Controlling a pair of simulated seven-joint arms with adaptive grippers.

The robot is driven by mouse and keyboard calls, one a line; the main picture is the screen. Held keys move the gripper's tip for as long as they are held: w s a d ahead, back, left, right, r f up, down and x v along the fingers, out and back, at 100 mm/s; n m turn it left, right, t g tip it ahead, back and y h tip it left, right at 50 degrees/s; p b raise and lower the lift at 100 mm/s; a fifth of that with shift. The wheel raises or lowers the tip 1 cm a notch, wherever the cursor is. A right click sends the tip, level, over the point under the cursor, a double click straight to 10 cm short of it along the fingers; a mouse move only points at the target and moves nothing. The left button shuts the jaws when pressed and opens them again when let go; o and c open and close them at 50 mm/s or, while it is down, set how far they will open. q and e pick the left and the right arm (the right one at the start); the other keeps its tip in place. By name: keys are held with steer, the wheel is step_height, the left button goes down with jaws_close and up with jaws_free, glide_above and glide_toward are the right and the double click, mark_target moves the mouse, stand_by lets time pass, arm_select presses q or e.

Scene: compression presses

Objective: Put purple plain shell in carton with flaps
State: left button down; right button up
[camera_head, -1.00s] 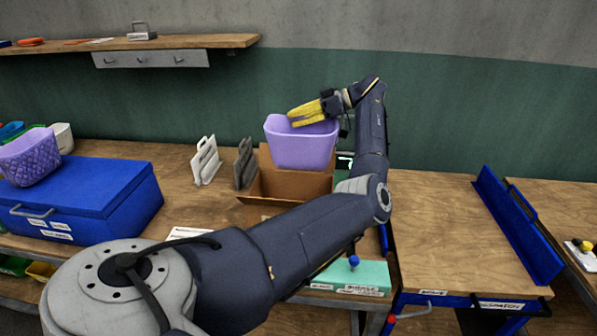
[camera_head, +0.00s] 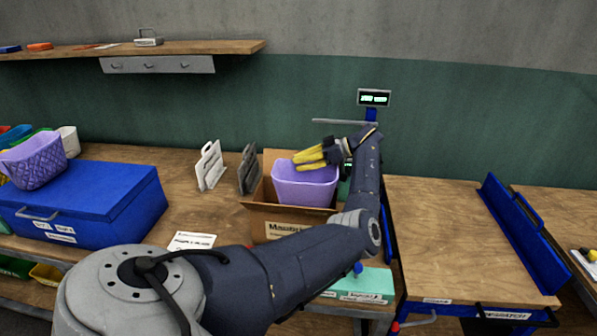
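The purple plain shell (camera_head: 304,190) is a smooth tapered bin, upright inside the carton with flaps (camera_head: 258,219). Its lower part is hidden behind the carton's front wall, so I cannot tell whether it touches the bottom. The carton is brown cardboard with a label on its front, on the wooden bench. My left gripper (camera_head: 312,158) has yellow fingers at the shell's upper rim and looks shut on it; the exact contact is hard to see. My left arm hides the carton's right front. My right gripper is not in view.
A blue lidded chest (camera_head: 85,200) with a purple textured shell (camera_head: 34,163) on it stands at left. White (camera_head: 210,166) and dark grey (camera_head: 248,169) upright racks stand left of the carton. A small display (camera_head: 374,97) is behind it. The right bench is mostly clear.

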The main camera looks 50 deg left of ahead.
mark_target(298, 173)
arm_select(q)
steer(key=shift+f, duration=2.15)
steer(key=c, duration=2.1)
jaws_free()
steer(key=shift+c, duration=0.2)
steer(key=o, duration=0.5)
steer(key=shift+f, duration=0.15)
steer(key=shift+o, duration=0.2)
steer(key=shift+r, duration=0.3)
steer(key=v, duration=1.2)
steer(key=shift+r, duration=0.4)
steer(key=shift+a, duration=0.1)
